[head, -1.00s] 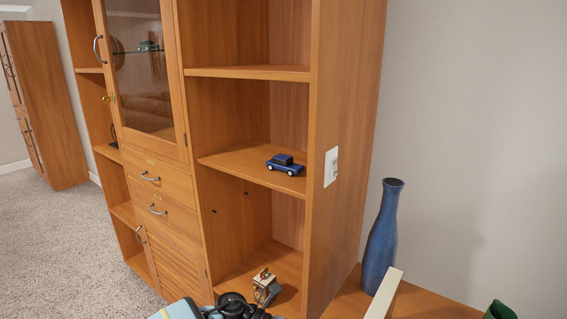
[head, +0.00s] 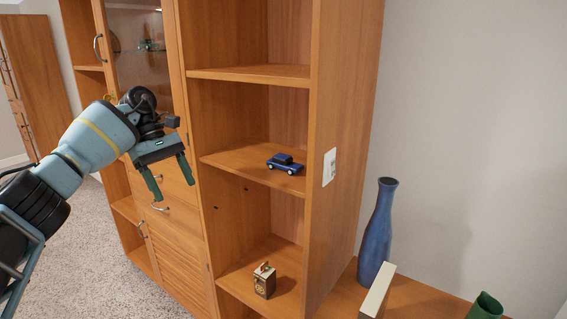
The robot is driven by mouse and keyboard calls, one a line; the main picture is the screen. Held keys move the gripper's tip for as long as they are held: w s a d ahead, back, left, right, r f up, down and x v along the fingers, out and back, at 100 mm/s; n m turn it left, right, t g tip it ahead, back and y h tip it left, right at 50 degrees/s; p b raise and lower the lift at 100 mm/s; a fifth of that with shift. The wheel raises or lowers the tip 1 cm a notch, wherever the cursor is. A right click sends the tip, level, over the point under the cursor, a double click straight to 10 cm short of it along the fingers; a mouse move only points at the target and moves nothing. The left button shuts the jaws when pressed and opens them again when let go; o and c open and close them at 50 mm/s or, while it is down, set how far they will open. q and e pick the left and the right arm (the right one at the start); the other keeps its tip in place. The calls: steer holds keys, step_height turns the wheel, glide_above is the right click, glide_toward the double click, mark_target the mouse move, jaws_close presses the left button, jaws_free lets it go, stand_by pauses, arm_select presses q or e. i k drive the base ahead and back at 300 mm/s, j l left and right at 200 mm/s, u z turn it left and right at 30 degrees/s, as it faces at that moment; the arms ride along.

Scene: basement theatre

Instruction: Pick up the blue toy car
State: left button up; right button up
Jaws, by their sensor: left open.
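The blue toy car (head: 286,164) stands on the middle open shelf (head: 235,158) of the wooden cabinet, near the shelf's front edge and the right side panel. My left gripper (head: 170,187) is raised in front of the cabinet's drawers, to the left of the car and apart from it. Its two dark green fingers are spread and point down, with nothing between them. My right gripper is not in view.
A small box-like object (head: 264,281) stands on the lower shelf. A blue vase (head: 379,233), a cream block-like object (head: 377,291) and a green container (head: 485,307) are on a low wooden surface at right. Shelf boards lie above and below the car's compartment.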

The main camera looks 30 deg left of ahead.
mark_target(282, 161)
steer(key=i, duration=1)
